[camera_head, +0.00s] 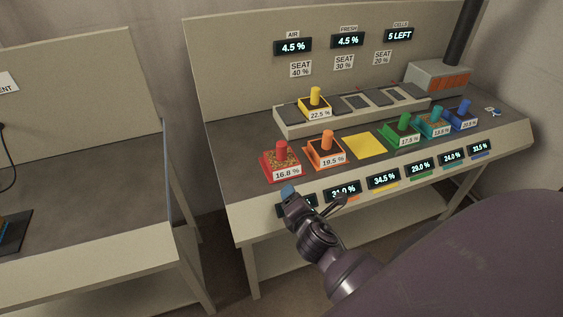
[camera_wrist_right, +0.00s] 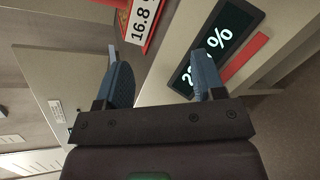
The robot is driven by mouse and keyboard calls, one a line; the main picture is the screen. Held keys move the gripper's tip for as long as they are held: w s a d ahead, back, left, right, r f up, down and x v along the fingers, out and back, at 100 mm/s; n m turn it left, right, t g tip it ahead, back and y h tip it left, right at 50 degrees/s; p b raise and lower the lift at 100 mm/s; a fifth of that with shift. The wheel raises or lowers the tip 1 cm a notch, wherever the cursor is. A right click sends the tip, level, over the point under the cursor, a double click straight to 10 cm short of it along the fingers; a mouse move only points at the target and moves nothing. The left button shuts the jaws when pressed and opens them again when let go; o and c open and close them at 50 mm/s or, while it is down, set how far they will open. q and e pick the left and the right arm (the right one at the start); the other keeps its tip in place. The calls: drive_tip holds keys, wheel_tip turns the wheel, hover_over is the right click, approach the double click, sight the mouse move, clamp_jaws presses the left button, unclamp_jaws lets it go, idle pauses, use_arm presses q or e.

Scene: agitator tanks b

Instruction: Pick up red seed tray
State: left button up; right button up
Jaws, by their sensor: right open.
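The red seed tray (camera_head: 268,168) sits at the left end of the front row on the bench. It has an upright red handle and a label reading 16.8 %. Its labelled side also shows at the top of the right wrist view (camera_wrist_right: 154,34), cut off by the frame edge. My right gripper (camera_head: 289,191) is just in front of the tray, near the bench's front edge, and apart from it. In the right wrist view its blue-grey fingers (camera_wrist_right: 159,65) are spread with nothing between them. My left gripper is in neither view.
An orange tray (camera_head: 312,161) stands close to the right of the red one, then a bare yellow square (camera_head: 364,146) and green, teal and blue trays. A yellow tray (camera_head: 327,112) stands on the raised shelf (camera_head: 290,128) behind. Displays line the bench's front.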

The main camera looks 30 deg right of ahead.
sight(281, 142)
drive_tip(key=w+r+n+h, duration=0.1)
drive_tip(key=w+r+n, duration=0.1)
drive_tip(key=n, duration=0.1)
drive_tip(key=w+r+n+t+h, duration=0.1)
drive_tip(key=w+r+n, duration=0.1)
drive_tip(key=w+d+r+n+t+h, duration=0.1)
drive_tip(key=w+r+n, duration=0.1)
drive_tip(key=n, duration=0.1)
drive_tip(key=shift+w+n+b, duration=0.1)
drive_tip(key=shift+n+b, duration=0.2)
drive_tip(key=shift+b, duration=0.1)
drive_tip(key=shift+w+d+r+n+h, duration=0.1)
drive_tip(key=shift+w+r+n+h, duration=0.2)
drive_tip(key=shift+r+h, duration=0.1)
drive_tip(key=shift+w+d, duration=0.15)
drive_tip(key=shift+w, duration=0.1)
drive_tip(key=x, duration=0.7)
drive_tip(key=b+x, duration=0.1)
drive_tip(key=x, duration=0.1)
drive_tip(key=shift+w+f, duration=0.15)
drive_tip(key=shift+f, duration=0.25)
drive_tip(key=shift+w+d, duration=0.15)
drive_tip(key=shift+w, duration=0.2)
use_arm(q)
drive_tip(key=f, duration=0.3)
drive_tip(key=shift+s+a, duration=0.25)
